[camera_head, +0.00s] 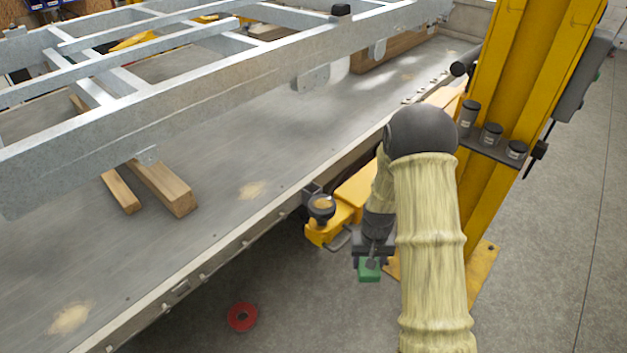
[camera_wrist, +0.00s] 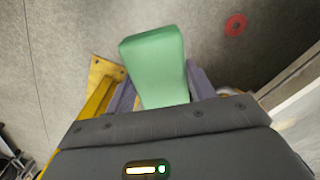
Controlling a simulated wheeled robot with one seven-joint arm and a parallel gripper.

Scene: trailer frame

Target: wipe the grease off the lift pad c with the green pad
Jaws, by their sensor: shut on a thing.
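The green pad (camera_head: 369,271) is a small block between the fingers of my gripper (camera_head: 373,252). In the wrist view the pad (camera_wrist: 154,62) fills the upper middle, with the grey fingers (camera_wrist: 160,88) shut on its sides. A round black lift pad (camera_head: 321,205) with a brownish patch on top stands at the end of a yellow lift arm (camera_head: 340,208), beside the bench edge. No letter shows on it. The green pad hangs lower in the picture and to the right of it, apart from it. My arm hides part of the lift arm.
A yellow lift column (camera_head: 505,95) stands close on the right, with a shelf (camera_head: 490,146) of black cylinders. The grey bench (camera_head: 220,225) bears a galvanised trailer frame (camera_head: 200,105) and wood blocks (camera_head: 165,186). A red ring (camera_head: 242,317) lies on the otherwise open floor.

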